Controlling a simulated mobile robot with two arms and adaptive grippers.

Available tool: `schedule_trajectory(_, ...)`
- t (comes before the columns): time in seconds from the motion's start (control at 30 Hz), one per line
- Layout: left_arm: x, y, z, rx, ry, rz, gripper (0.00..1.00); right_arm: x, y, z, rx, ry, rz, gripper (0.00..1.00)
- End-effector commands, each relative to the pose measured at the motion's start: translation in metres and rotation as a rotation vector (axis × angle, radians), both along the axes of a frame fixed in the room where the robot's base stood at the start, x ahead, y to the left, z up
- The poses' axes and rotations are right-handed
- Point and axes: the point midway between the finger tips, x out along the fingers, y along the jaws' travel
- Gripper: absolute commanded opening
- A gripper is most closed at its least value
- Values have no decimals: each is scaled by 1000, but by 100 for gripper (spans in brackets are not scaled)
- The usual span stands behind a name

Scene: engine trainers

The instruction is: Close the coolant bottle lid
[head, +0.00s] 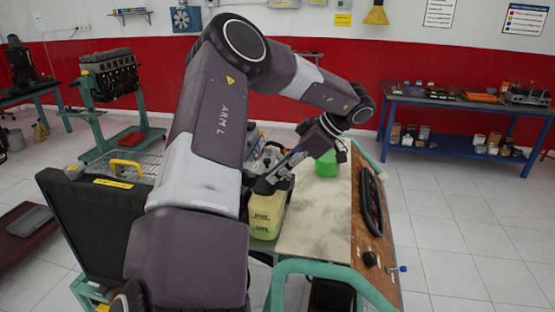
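The coolant bottle (266,212) is a pale yellow-green container with dark lettering on its front. It stands at the near left side of the bench, to the right of my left forearm. My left gripper (277,173) points down and to the left, with its fingers at the top of the bottle. Dark parts show around the bottle's top, and I cannot tell the lid from the fingers or whether they touch. The finger gap is too small to read. My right gripper is not in view.
A bright green container (327,165) stands behind the gripper. A teal tube frame (330,268) borders the front. A black panel (85,222) stands at left. The grey plate (318,215) right of the bottle is bare.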

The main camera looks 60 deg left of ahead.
Motion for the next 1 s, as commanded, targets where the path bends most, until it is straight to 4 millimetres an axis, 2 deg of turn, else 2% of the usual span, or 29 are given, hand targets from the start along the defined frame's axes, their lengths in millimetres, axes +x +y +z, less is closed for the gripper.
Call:
schedule_trajectory(0.03,0,-1,-1,-3,-1,-2,23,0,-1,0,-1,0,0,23)
schedule_trajectory(0.13,0,-1,-1,-2,0,0,34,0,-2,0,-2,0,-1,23)
schedule_trajectory(0.5,3,-2,4,2,1,1,34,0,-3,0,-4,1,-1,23)
schedule_trajectory(0.63,13,-10,18,2,1,-1,34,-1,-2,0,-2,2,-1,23)
schedule_trajectory(1.0,51,-44,74,1,1,-1,34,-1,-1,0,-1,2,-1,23)
